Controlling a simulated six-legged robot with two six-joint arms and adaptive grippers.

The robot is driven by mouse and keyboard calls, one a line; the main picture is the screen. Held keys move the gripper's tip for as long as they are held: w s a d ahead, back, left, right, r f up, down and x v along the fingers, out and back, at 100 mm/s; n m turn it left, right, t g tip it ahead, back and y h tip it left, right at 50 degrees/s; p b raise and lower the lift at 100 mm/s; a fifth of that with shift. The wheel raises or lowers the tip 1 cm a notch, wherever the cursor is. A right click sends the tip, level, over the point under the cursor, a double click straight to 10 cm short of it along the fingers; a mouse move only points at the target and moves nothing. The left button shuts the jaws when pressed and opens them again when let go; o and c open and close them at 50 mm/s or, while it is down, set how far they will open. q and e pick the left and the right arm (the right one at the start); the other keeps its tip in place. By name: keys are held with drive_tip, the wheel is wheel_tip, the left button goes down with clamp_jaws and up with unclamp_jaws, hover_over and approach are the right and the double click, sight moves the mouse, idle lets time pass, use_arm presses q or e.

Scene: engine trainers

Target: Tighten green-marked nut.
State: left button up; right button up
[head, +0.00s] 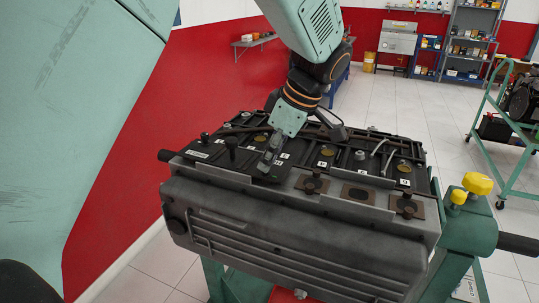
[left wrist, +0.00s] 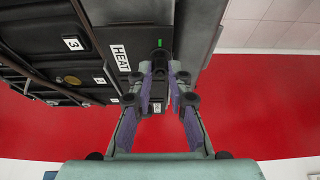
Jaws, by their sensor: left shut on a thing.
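The engine (head: 290,235) fills the middle of the head view, grey in front with a dark top that carries number labels, caps and fittings. My left gripper (head: 266,170) reaches down onto this top from above, near its front edge. In the left wrist view its two fingers (left wrist: 160,72) stand on either side of a dark nut (left wrist: 160,56), closed on it. A small green mark (left wrist: 159,43) shows just beyond the fingertips, beside the nut. The fingers hide most of the nut in the head view. My right gripper is in neither view.
Dark brackets (head: 312,184) stand along the engine's front edge. A green stand with yellow knobs (head: 477,183) is at right. A green trolley (head: 510,120) stands farther back on open tiled floor.

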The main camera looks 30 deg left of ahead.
use_arm(q)
drive_tip(key=shift+w+d+f, duration=0.1)
drive_tip(key=shift+w+f, duration=0.05)
drive_tip(key=shift+w, duration=0.05)
clamp_jaws()
drive_tip(key=shift+s, duration=0.1)
